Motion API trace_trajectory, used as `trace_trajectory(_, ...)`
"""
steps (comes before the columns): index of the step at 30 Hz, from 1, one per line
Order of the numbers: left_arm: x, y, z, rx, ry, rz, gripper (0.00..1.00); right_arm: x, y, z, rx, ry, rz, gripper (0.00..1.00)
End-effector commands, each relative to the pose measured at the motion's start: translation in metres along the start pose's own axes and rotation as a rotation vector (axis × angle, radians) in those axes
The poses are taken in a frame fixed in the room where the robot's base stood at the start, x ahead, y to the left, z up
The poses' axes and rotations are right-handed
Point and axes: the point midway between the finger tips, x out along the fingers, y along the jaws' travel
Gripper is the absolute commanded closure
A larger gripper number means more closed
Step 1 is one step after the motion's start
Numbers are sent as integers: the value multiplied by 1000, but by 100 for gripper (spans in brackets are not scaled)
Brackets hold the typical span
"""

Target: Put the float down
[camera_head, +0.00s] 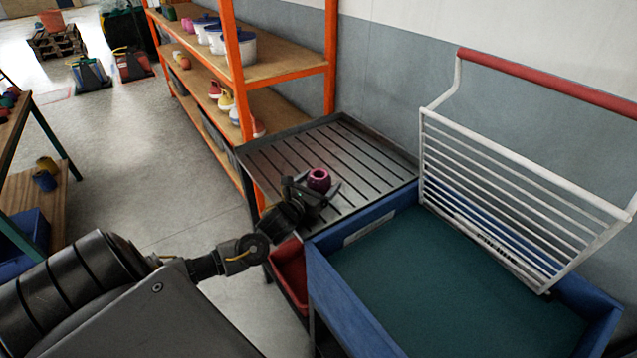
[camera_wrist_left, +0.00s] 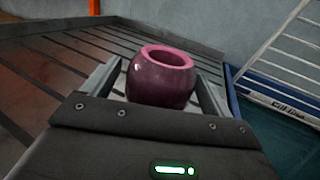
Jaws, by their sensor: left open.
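The float (camera_head: 319,180) is a small, round, dark pink piece with a hole in its top. It is upright at the slatted grey tray table (camera_head: 375,161), and it also shows in the left wrist view (camera_wrist_left: 161,82). My left gripper (camera_head: 325,187) is open, with one finger on each side of the float; in the left wrist view (camera_wrist_left: 160,85) a gap shows beside the float. The float's underside is hidden, so its contact with the slats cannot be seen. My right gripper is not in view.
A blue-rimmed bin (camera_head: 340,290) with a green bottom and a white rack (camera_head: 510,185) stand at the right. An orange-framed shelf (camera_head: 290,70) with pots and floats rises behind the tray table. A red bin (camera_head: 289,272) sits below. The slats around the float are clear.

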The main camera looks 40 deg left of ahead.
Motion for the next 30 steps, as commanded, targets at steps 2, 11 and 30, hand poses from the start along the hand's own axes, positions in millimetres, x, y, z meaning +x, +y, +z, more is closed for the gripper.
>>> trace_trajectory(2, 0, 0, 1, 0, 0, 0, 14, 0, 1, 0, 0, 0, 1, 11)
trace_trajectory(11, -35, 0, 0, 1, 4, -3, 14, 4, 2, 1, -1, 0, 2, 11)
trace_trajectory(30, -120, 0, 3, 1, 0, 0, 14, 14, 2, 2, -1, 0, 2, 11)
